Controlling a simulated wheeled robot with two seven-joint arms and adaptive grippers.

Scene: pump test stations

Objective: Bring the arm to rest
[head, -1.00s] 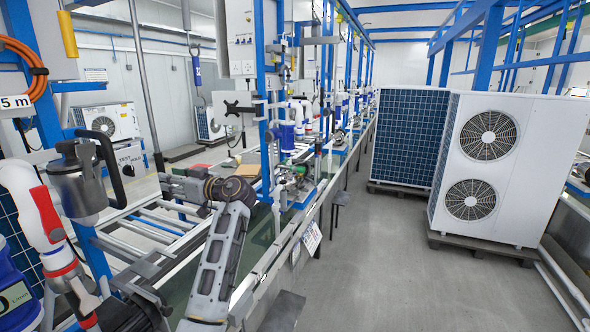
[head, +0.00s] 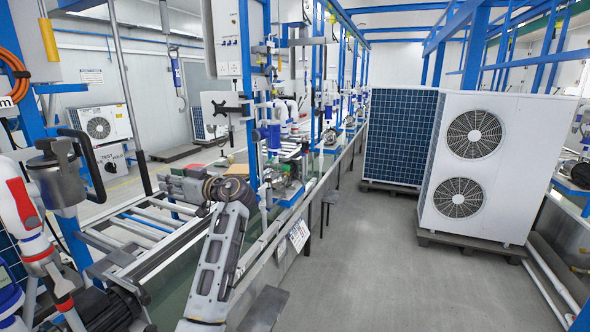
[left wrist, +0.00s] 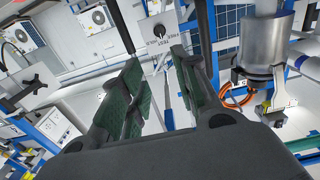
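My left arm (head: 222,258) rises from the bottom middle of the head view, with its upper end bent to the left over the roller conveyor. My left gripper (left wrist: 156,62) fills the middle of the left wrist view. Its two dark fingers with green pads stand apart, with nothing held between them. In the head view the gripper is small and partly hidden behind the wrist joint, so its fingers are hard to make out. My right gripper is in neither view.
A roller conveyor (head: 140,232) and blue-framed stations run along the left. A metal canister (head: 60,182) stands near left. Two large fan units, one white (head: 470,190) and one blue-finned (head: 397,140), stand right on dark pallets. The grey floor (head: 370,270) between is clear.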

